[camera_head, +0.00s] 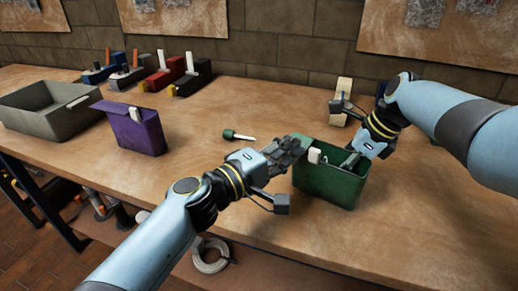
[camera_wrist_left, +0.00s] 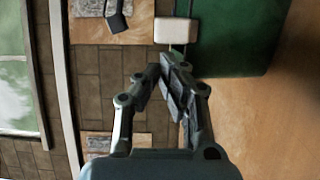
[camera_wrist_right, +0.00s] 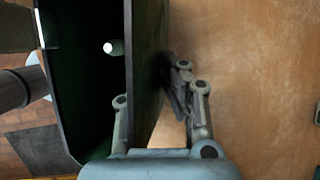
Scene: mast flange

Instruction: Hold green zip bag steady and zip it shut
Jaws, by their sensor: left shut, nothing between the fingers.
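The green zip bag (camera_head: 328,185) stands upright on the workbench, its top open. A white tab (camera_head: 314,155) shows at its left end; in the left wrist view the tab (camera_wrist_left: 176,31) is beside the green bag (camera_wrist_left: 240,40). My left gripper (camera_head: 298,145) is shut and empty, its fingertips (camera_wrist_left: 176,68) just short of the tab. My right gripper (camera_head: 350,160) is at the bag's right end. In the right wrist view its fingers (camera_wrist_right: 150,88) are on both sides of the bag's wall (camera_wrist_right: 146,45); one fingertip is hidden behind that wall.
A purple bag (camera_head: 136,132) and a grey bin (camera_head: 45,110) stand at left. A green-handled tool (camera_head: 238,135) lies behind my left gripper. A cream block (camera_head: 341,102) stands near my right wrist. Several coloured holders (camera_head: 170,75) line the back. Bench front is clear.

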